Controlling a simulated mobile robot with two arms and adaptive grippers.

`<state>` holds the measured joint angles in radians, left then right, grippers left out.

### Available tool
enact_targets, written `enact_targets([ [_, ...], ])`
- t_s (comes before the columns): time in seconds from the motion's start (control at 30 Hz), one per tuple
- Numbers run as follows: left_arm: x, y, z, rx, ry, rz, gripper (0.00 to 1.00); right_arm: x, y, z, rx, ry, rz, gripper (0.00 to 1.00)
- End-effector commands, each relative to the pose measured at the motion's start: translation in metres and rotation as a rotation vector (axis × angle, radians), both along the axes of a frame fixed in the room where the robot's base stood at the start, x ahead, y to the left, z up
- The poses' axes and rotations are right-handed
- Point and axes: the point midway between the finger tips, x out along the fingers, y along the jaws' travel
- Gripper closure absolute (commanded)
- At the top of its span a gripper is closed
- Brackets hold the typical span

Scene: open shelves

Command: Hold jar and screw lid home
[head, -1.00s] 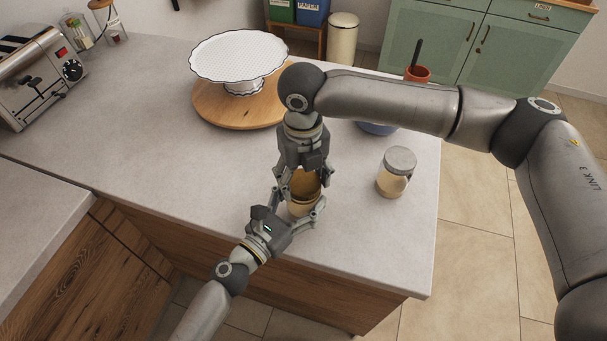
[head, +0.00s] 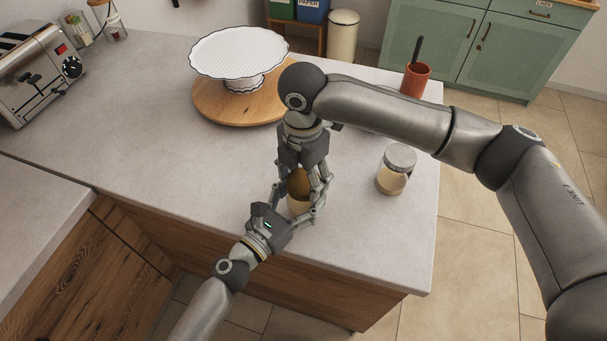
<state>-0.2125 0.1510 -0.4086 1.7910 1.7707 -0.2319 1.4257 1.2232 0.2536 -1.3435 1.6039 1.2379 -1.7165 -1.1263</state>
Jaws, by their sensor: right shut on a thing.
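A jar (head: 297,207) with a pale lower part stands near the front edge of the counter. A brown, wood-like lid (head: 299,182) is on top of it. My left gripper (head: 295,214) comes in from the lower left with its fingers on both sides of the jar, shut on it. My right gripper (head: 300,187) points down from above and is shut on the lid. The fingers of both grippers hide parts of the jar and the lid's edge, so I cannot tell how far down the lid sits.
A white cake stand (head: 240,55) on a round wooden board (head: 220,108) is behind. A terracotta pot (head: 415,80) stands far right, a toaster (head: 40,75) far left. The counter's left middle is clear.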

Motion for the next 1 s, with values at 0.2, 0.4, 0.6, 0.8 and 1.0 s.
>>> enact_targets([
  [0.2, -0.0002, 0.0003, -0.0011, 0.001, 0.002, 0.001, 0.98, -0.0004, 0.001, 0.0001, 0.001, 0.001, -0.423, 0.43],
  [0.4, -0.0002, 0.0003, -0.0012, 0.002, 0.002, 0.001, 0.98, -0.0004, 0.0013, -0.0002, 0.002, 0.001, -0.817, 0.43],
  [0.6, -0.0002, 0.0003, -0.0013, 0.002, 0.002, 0.001, 0.98, -0.0002, 0.0014, -0.0001, 0.001, 0.001, -1.216, 0.43],
  [0.8, -0.0003, 0.0002, -0.0014, 0.002, 0.002, 0.001, 0.98, -0.0001, 0.0014, -0.0003, 0.0, 0.002, -1.623, 0.43],
  [1.0, -0.0003, 0.0002, -0.0015, 0.002, 0.002, 0.0, 0.98, -0.0003, 0.0017, -0.0006, -0.001, 0.003, -2.04, 0.43],
])
